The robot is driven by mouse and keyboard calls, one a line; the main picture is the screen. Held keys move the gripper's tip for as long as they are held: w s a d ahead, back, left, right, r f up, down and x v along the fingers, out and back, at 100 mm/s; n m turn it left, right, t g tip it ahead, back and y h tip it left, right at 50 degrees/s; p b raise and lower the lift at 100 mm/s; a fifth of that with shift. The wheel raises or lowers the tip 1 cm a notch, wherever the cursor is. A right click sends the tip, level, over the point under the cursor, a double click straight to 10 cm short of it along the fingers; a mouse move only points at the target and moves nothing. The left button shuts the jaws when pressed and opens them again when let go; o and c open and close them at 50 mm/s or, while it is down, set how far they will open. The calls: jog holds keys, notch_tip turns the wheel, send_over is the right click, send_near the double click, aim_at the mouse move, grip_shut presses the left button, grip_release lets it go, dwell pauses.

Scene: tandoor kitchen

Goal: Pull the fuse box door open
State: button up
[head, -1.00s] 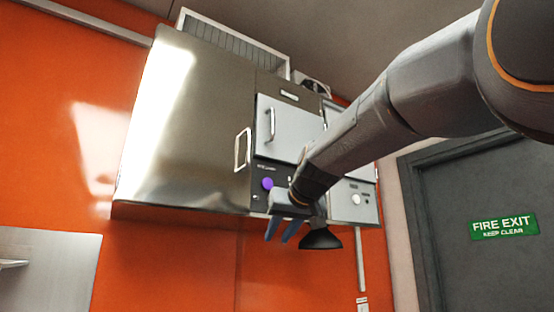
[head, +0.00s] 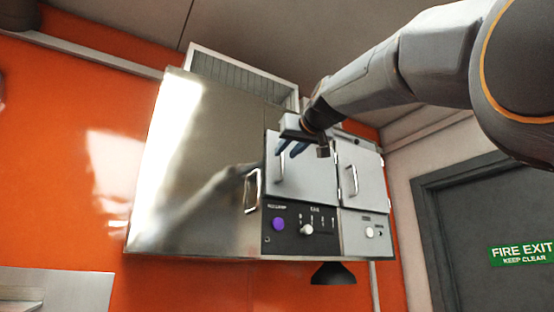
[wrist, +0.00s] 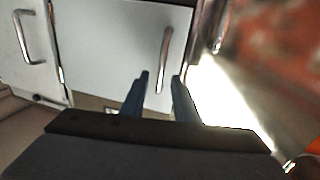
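Two pale grey doors sit side by side on the wall unit in the head view. The left door (head: 312,178) has a vertical bar handle (head: 280,166) near its left edge and looks shut. The right door (head: 370,172) has its own handle (head: 352,181) and also looks shut. No readable label tells which is the fuse box. My gripper (head: 291,147) is in front of the left door's upper part, by its handle. In the wrist view, my open gripper (wrist: 160,85) has empty space between its fingers, and the left door's handle (wrist: 164,60) lies just beyond the fingertips, apparently not gripped.
A large steel hood (head: 195,165) with its own handle (head: 252,190) adjoins the left door. Below the doors are a purple button (head: 278,224) and knobs (head: 306,230). A black cone-shaped fixture (head: 333,273) hangs underneath. A grey fire exit door (head: 465,215) is at right.

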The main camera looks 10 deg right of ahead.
jog(key=shift+w, duration=0.8)
jog(key=shift+a, duration=0.1)
grip_shut()
jog(key=shift+s, duration=0.15)
